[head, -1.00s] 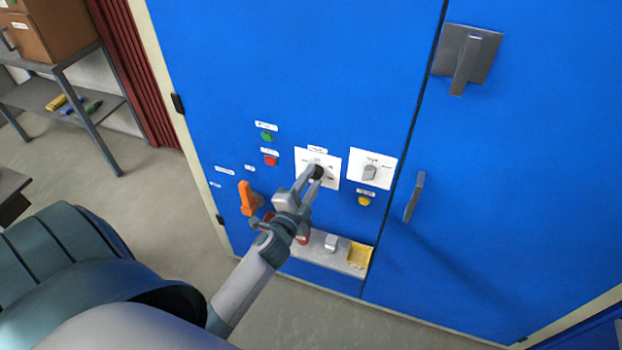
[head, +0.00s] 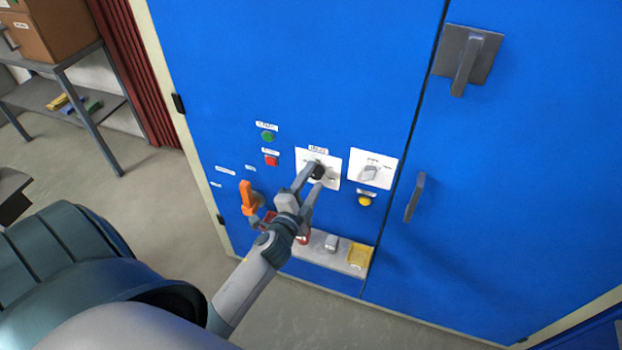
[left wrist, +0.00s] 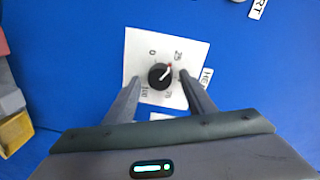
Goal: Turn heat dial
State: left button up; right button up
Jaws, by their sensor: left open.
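The heat dial is a round black knob (left wrist: 161,76) with a white pointer line and red tip, on a white plate (left wrist: 139,48). In the left wrist view the pointer is turned to the upper right, close to the 25 mark. The plate's label is partly cut off by a finger. In the head view the dial (head: 317,173) sits on the blue cabinet front, partly hidden by my gripper. My left gripper (head: 313,179) is open, with one finger on either side of the knob; a gap shows between fingers and knob. My right gripper is not in view.
A second white plate with a grey switch (head: 370,173) is just right of the dial, with a yellow button (head: 364,200) below. Green (head: 267,136) and red (head: 271,160) buttons and an orange handle (head: 247,197) are left. A ledge (head: 317,250) holds small items below.

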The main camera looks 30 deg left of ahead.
pick_arm(q)
jog(key=shift+v, duration=0.8)
jog(key=f+b+v, duration=0.1)
jog(key=b+v, duration=0.4)
jog(key=v, duration=1)
jog(key=shift+s+r, duration=0.4)
jog(key=shift+r, duration=0.15)
